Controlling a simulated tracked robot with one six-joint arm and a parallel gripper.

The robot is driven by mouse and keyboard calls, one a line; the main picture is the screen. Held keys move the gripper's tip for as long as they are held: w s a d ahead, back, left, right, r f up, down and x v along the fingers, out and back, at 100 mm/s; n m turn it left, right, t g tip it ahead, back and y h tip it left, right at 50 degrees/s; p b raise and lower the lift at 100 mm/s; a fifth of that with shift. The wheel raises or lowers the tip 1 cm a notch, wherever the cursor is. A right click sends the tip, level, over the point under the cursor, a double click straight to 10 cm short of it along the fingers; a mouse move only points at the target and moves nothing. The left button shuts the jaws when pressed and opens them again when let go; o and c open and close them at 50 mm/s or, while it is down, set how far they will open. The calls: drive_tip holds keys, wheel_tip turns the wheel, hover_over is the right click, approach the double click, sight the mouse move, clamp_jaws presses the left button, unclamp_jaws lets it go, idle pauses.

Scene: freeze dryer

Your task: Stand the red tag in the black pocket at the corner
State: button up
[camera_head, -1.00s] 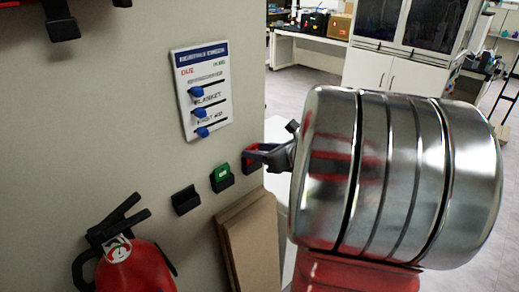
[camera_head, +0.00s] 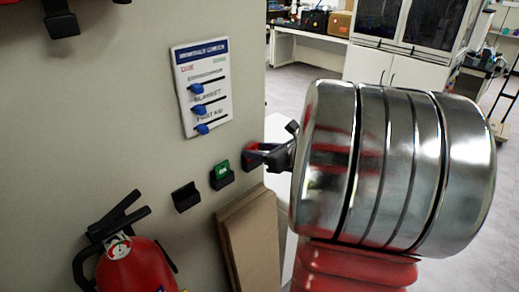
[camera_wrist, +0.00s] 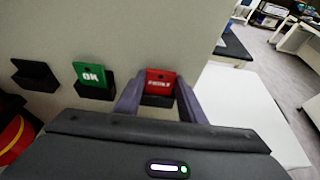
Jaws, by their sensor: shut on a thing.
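The red tag (camera_wrist: 160,82) is upright at the black corner pocket (camera_wrist: 157,100), the rightmost of the wall pockets. Its lower edge appears to be inside the pocket; how deep it sits I cannot tell. My gripper (camera_wrist: 158,104) has one finger on each side of the tag and is shut on it. In the head view my gripper (camera_head: 262,152) reaches to the wall edge, and the red tag (camera_head: 249,151) is partly hidden by the fingers.
A green tag (camera_head: 221,170) stands in the middle black pocket (camera_head: 223,181). The left black pocket (camera_head: 186,198) is empty. A red fire extinguisher (camera_head: 135,262) is at lower left, brown boards (camera_head: 250,240) lean below the pockets, and a labelled board (camera_head: 203,88) hangs above.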

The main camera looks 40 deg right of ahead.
drive_tip(key=shift+f, duration=0.1)
drive_tip(key=o, duration=1.1)
drive_tip(key=shift+v, duration=3)
